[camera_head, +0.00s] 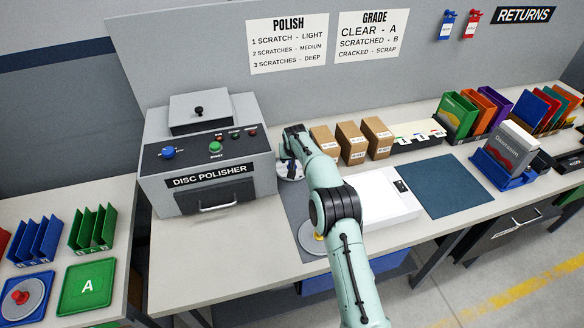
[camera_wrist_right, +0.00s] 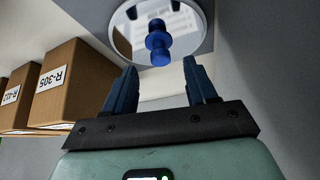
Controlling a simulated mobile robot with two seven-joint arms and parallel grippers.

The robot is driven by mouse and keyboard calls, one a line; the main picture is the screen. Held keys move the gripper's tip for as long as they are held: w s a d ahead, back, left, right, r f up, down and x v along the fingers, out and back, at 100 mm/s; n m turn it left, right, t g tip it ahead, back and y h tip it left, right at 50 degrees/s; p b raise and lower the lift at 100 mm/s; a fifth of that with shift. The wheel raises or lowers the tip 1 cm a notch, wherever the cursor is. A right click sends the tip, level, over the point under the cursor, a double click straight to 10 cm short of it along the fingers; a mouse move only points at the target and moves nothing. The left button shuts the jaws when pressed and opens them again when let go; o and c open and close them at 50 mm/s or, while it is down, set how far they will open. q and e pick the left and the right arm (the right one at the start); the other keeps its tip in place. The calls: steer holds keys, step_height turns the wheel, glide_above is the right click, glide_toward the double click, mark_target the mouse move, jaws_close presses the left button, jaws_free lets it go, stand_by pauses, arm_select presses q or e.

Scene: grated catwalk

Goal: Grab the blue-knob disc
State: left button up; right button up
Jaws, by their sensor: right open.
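The blue-knob disc (camera_wrist_right: 190,24) shows in the right wrist view as a round, mirror-like disc with a blue knob (camera_wrist_right: 158,42) standing on it. My right gripper (camera_wrist_right: 157,76) is open, with its two blue fingers apart and the knob just beyond the gap between their tips. Nothing is between the fingers. In the head view a silvery disc (camera_head: 291,172) shows beside the end of my right arm, on the dark mat right of the polisher; the arm hides its knob. My left gripper is not in view.
The disc polisher (camera_head: 208,158) stands left of the arm, and cardboard boxes (camera_head: 351,143) stand close on its right. A yellow-knob disc (camera_head: 309,242) lies partly under my arm. A white flat device (camera_head: 390,205) and a bare blue mat (camera_head: 447,187) lie to the right.

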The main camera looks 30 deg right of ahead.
steer(key=shift+p+x, duration=0.3)
steer(key=shift+x, duration=1.3)
steer(key=shift+s+a+r, duration=0.1)
steer(key=shift+r, duration=0.05)
jaws_close()
steer(key=shift+r, duration=0.1)
